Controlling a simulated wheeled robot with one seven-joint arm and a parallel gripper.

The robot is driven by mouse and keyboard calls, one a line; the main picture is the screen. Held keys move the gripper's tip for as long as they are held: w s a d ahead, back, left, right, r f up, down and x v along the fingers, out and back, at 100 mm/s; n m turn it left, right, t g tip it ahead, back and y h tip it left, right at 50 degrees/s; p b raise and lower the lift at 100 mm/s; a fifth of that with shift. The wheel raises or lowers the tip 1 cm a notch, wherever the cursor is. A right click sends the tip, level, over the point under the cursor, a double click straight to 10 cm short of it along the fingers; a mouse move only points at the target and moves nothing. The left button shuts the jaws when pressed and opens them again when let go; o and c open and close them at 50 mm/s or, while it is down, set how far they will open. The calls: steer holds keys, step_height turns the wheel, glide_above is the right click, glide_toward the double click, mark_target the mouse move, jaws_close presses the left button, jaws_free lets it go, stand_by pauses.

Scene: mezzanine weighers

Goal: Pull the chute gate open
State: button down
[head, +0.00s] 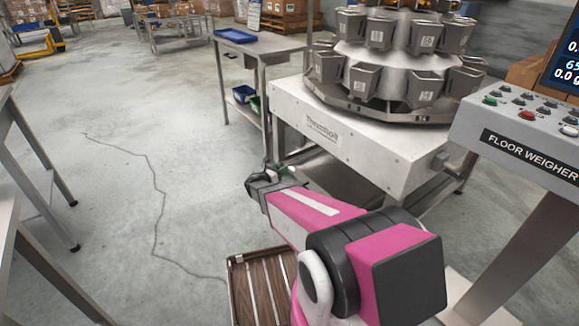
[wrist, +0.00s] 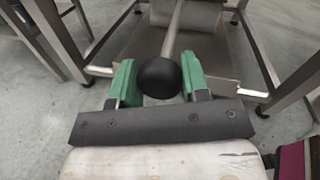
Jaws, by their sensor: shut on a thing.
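A round black knob (wrist: 159,78) on a pale metal rod (wrist: 174,32) sits between the green fingers of my gripper (wrist: 160,82) in the wrist view. The fingers are shut on the knob, one on each side. The rod runs away from the knob toward grey metal parts under the weigher. In the head view my gripper (head: 279,171) is at the near left corner of the weigher's white base, low beside its side face. The knob is hard to make out there. Which metal part is the gate itself I cannot tell.
The multihead weigher (head: 370,120) stands just beyond my arm. A steel table (head: 265,46) with a blue tray (head: 235,35) is behind left. The floor weigher console (head: 520,130) is at right. A slatted wooden item (head: 262,290) lies below my arm. Open floor (head: 130,160) lies left.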

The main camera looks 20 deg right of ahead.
steer(key=shift+s+a, duration=0.25)
steer(key=shift+a, duration=0.4)
steer(key=c, duration=0.6)
jaws_free()
steer(key=shift+a, duration=0.1)
steer(key=v, duration=1.1)
